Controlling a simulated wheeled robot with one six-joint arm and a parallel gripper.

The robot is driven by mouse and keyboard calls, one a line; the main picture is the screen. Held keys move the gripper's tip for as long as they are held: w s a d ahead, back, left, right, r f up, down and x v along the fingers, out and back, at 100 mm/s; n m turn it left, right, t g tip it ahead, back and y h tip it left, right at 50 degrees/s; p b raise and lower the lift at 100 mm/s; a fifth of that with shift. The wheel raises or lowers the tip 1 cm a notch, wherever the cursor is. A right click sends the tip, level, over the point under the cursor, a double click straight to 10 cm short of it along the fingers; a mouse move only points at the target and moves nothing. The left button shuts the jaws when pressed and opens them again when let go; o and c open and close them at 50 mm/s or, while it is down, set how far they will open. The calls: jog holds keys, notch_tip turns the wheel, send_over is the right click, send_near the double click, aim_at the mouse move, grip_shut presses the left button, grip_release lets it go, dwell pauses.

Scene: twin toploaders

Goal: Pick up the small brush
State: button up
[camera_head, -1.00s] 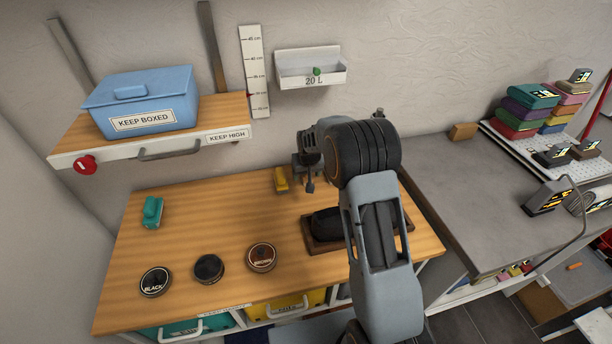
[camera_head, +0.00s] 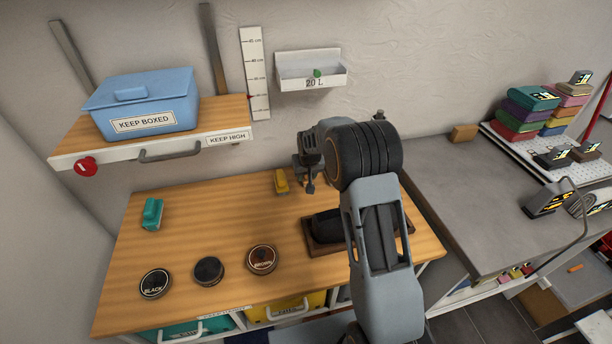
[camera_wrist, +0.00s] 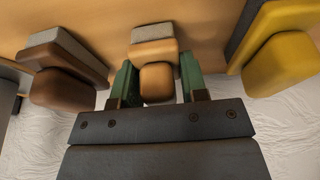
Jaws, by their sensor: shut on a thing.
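The small brush (camera_wrist: 154,55) is a tan wooden block with pale grey bristles, in the middle of the wrist view. My gripper (camera_wrist: 158,84) is shut on it, with one green finger on each side of its handle. A larger brown brush (camera_wrist: 62,75) is to its left, and a yellow brush (camera_wrist: 282,55) is to its right. In the head view my gripper (camera_head: 310,184) is at the back of the wooden bench, beside the yellow brush (camera_head: 281,181). The small brush cannot be made out clearly there. Whether it touches the bench is unclear.
The wooden bench (camera_head: 210,232) holds several round tins along its front and a teal brush (camera_head: 152,213) at left. A dark object lies on a brown tray (camera_head: 322,248) under my arm. A shelf (camera_head: 185,145) with a blue box (camera_head: 140,103) overhangs the back left.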

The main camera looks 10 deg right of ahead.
jog(key=shift+r, duration=0.5)
jog(key=s+d+r+b, duration=0.2)
jog(key=s+r+b, duration=0.1)
jog(key=s+r, duration=0.8)
jog(key=shift+s+d+r, duration=0.3)
jog(key=shift+s, duration=1.1)
jog(key=o, duration=0.4)
jog(key=shift+c, duration=1.4)
